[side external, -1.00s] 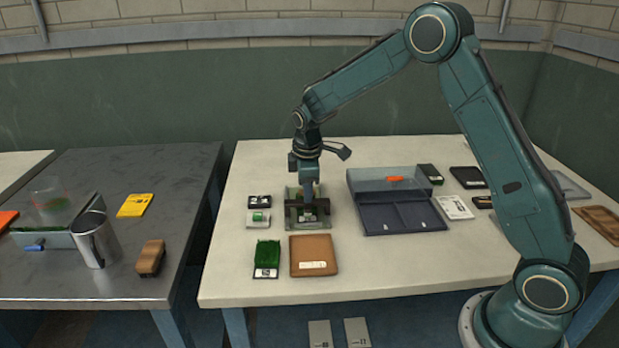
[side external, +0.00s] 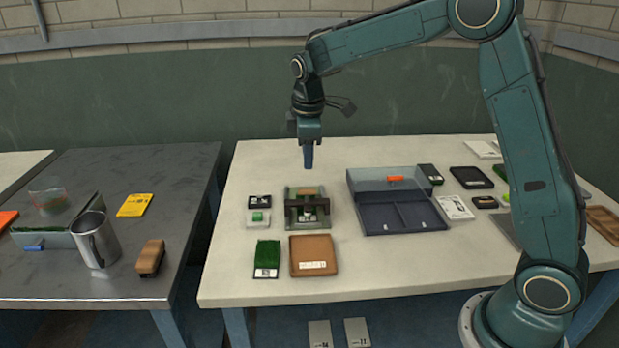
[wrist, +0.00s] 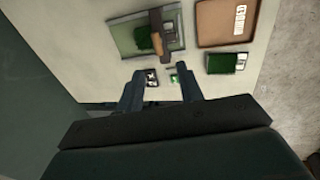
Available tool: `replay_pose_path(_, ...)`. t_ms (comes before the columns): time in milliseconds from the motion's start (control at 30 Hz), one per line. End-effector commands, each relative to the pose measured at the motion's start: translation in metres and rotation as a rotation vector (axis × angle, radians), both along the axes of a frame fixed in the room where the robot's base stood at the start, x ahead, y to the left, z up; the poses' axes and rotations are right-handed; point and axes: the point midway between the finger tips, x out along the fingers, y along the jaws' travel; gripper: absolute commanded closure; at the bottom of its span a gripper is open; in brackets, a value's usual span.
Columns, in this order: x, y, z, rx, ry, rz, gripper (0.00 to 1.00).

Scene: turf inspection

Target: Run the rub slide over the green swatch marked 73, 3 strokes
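The rub slide (side external: 318,206), a dark bar with a tan block, sits across a grey-green glassy plate (side external: 292,215). In the wrist view the slide (wrist: 156,22) lies over the plate (wrist: 120,30), beside a dark green swatch (wrist: 143,38) that it partly covers. No number is readable on that swatch. My gripper (side external: 308,158) is raised above the table, clear of the slide and empty. In the wrist view its two fingers (wrist: 160,84) stand apart with nothing between them.
A green swatch with a white label (side external: 267,256) and a brown pad (side external: 314,254) lie in front of the plate. Small dark and green-topped blocks (side external: 259,202) stand left. A dark divided case (side external: 400,215) stands right.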

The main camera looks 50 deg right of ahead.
Motion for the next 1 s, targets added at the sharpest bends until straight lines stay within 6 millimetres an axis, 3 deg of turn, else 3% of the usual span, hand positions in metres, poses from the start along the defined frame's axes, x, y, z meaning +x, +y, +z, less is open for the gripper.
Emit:
replay_pose_path(233, -0.003, 0.003, 0.024, 0.0, -0.001, 0.001, 0.63)
replay_pose_path(767, -0.005, 0.004, 0.029, 0.001, -0.002, -0.003, 0.63)
replay_pose_path(1000, -0.024, 0.007, 0.046, 0.015, -0.035, -0.049, 0.63)
